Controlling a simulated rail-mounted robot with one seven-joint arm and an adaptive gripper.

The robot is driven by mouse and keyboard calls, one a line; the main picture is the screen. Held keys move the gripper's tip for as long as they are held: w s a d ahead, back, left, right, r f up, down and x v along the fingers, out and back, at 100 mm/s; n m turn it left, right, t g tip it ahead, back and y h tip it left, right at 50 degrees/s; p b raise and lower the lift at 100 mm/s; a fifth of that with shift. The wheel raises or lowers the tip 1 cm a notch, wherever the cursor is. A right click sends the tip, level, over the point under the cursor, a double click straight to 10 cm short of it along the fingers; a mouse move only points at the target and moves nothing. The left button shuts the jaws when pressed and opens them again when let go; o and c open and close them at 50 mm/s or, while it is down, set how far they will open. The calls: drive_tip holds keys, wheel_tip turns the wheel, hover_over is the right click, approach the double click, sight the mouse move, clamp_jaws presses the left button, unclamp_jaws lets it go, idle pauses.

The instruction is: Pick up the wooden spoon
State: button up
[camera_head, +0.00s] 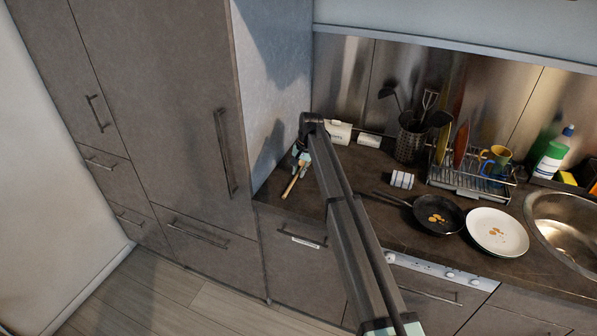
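The wooden spoon (291,185) is a thin, light-brown stick shape near the left end of the dark countertop, close to the tall cabinet's side. My gripper (302,164) is right at the spoon's upper end, reaching down from the end of my arm. Its pale teal fingers overlap that end of the spoon in this view. The gripper is small here, and I cannot tell whether the fingers are apart or closed on the spoon. Whether the spoon touches the counter is also unclear.
A white container (338,132) stands behind my arm. To the right are a utensil holder (409,143), a dish rack (468,186), a black pan (438,214), a white plate (508,228) and a sink (568,236). The tall cabinet (165,100) bounds the counter on the left.

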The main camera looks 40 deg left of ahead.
clamp_jaws()
